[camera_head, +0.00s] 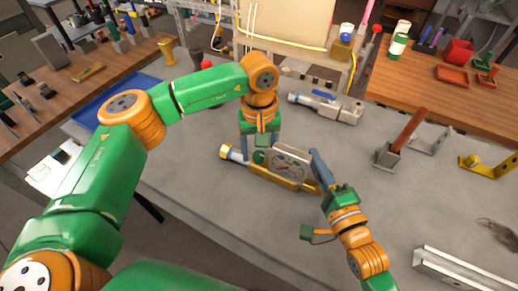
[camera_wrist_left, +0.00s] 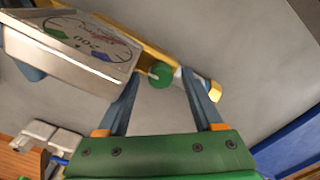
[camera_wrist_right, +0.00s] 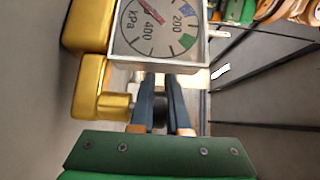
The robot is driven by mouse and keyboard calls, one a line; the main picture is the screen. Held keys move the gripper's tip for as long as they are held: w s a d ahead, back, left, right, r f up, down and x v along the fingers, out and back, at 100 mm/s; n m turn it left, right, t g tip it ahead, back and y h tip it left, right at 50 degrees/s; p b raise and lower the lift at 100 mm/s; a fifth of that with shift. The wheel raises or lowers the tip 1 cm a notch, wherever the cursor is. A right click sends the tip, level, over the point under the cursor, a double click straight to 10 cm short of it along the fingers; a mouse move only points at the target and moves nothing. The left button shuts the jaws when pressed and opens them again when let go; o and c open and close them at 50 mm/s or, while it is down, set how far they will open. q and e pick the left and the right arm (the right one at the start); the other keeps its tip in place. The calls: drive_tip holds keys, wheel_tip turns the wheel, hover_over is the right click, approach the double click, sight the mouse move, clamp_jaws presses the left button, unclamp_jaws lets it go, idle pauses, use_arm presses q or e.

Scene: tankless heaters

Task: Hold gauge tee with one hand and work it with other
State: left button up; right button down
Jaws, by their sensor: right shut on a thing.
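The gauge tee (camera_head: 290,184) is a brass pipe with a square, pale-cased dial gauge (camera_head: 291,163) and a green knob (camera_head: 259,157), near the middle of the grey table. My right gripper (camera_head: 317,163) is shut on the tee at its right end. In the right wrist view its fingers (camera_wrist_right: 160,82) are close together beside the brass body (camera_wrist_right: 100,92); the exact grip spot is partly hidden. My left gripper (camera_head: 254,150) is above the tee's left part. In the left wrist view its fingers (camera_wrist_left: 164,75) are apart, with the green knob (camera_wrist_left: 160,74) between their tips.
A metal valve with a blue handle (camera_head: 340,108) lies behind the tee. A brown-handled tool (camera_head: 407,135), a yellow bracket (camera_head: 487,164) and a metal rail (camera_head: 465,271) are on the right. A blue tray (camera_head: 97,108) is at the left. The table's front is clear.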

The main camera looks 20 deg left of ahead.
sight(259, 154)
use_arm(q)
wheel_tip(259, 154, up, 12)
idle(0.5)
use_arm(e)
drive_tip(key=c, duration=0.8)
unclamp_jaws()
